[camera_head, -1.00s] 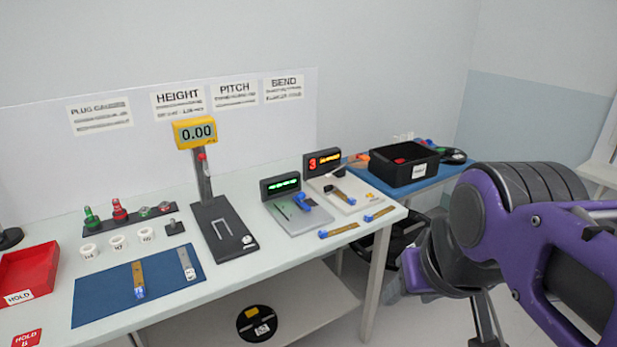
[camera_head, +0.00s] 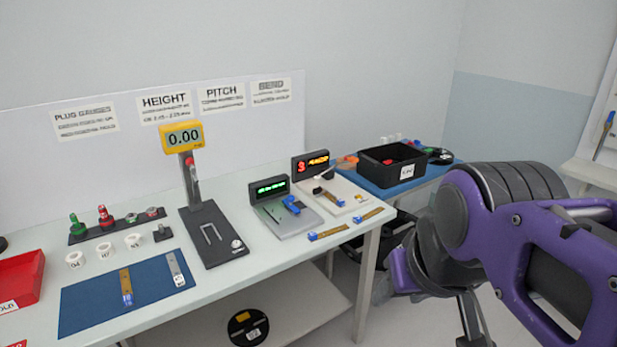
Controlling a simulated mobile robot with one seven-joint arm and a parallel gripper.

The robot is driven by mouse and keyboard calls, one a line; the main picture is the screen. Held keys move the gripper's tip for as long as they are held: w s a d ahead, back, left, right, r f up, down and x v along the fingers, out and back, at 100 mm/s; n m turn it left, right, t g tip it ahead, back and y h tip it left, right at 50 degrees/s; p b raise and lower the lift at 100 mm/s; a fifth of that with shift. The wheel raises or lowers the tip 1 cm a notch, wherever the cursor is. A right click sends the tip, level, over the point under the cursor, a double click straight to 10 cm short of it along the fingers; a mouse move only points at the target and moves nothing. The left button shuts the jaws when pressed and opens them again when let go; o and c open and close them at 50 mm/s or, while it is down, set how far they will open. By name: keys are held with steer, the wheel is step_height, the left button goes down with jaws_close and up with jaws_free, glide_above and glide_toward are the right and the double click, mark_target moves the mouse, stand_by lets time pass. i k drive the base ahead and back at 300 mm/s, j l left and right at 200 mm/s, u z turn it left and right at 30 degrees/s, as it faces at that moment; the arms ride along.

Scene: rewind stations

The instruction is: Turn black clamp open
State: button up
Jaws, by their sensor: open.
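The black clamp (camera_head: 326,173) appears as a small dark lever on the pale fixture plate (camera_head: 350,203) by the orange-lit display, on the right part of the long table. It is too small and far to tell how its lever is turned. A flat brown strip lies beside it on the plate. My purple and grey arm (camera_head: 530,240) fills the right side, well to the right of the clamp. My gripper's fingertips cannot be made out in this view.
A blue clamp (camera_head: 291,205) sits on the grey plate to the left, by a green-lit display (camera_head: 270,188). Blue-ended strips (camera_head: 328,232) lie at the table's front edge. A black bin (camera_head: 391,165) stands on the blue-topped table to the right. A height gauge (camera_head: 190,170) stands left.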

mark_target(317, 192)
steer(key=i+l, duration=0.2)
steer(key=i, duration=0.2)
steer(key=i+l+z, duration=0.15)
steer(key=i, duration=0.3)
